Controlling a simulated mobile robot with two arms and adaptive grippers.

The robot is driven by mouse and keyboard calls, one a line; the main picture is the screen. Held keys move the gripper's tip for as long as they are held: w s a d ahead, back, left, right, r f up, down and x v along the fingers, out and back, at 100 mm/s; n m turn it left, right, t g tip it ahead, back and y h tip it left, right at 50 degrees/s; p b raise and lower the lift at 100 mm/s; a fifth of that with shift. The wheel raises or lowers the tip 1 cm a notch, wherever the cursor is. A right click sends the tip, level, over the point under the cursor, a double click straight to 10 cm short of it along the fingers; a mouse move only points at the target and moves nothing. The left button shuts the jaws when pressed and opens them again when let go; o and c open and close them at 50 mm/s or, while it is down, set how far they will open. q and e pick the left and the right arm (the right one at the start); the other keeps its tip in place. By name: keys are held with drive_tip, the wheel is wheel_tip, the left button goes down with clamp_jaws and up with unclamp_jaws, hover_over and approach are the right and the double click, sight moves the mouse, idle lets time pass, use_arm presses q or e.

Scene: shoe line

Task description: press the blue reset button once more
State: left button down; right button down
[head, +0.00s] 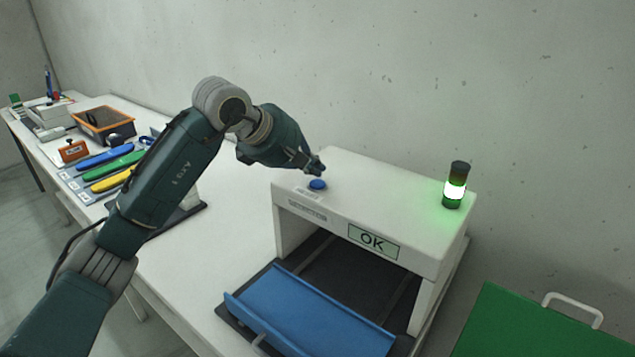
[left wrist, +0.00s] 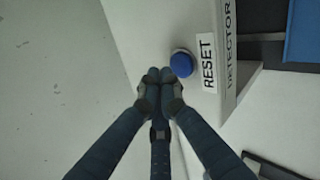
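The blue reset button (head: 317,184) sits on the top of a white detector housing (head: 375,195), near its left end. In the left wrist view the button (left wrist: 182,64) lies just beyond my fingertips, beside a label reading RESET (left wrist: 208,62). My left gripper (head: 316,168) is shut and empty, its fingers together. Its tips are close to the button, and I cannot tell if they touch it; in the left wrist view the tips (left wrist: 160,75) appear beside it, not over its middle. My right gripper is not in view.
The detector shows an OK sign (head: 373,242) and a signal lamp (head: 455,186) lit green. A blue tray (head: 310,318) lies at its opening. A green surface with a handle (head: 540,325) stands at the right. Colored tools and an orange-rimmed bin (head: 103,122) lie on the left table.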

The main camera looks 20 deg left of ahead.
sight(313, 184)
use_arm(q)
drive_tip(key=shift+f, duration=0.1)
idle(0.3)
drive_tip(key=shift+f+b, duration=0.3)
drive_tip(key=shift+b, duration=0.05)
drive_tip(key=shift+f+b, duration=0.45)
drive_tip(key=shift+f, duration=0.1)
idle(0.5)
drive_tip(key=shift+r, duration=0.15)
idle(0.3)
drive_tip(key=shift+r+p, duration=0.6)
drive_tip(key=shift+r, duration=0.2)
wheel_tip(313, 184, up, 5)
drive_tip(key=p, duration=0.3)
drive_tip(key=shift+s+f, duration=0.1)
idle(0.5)
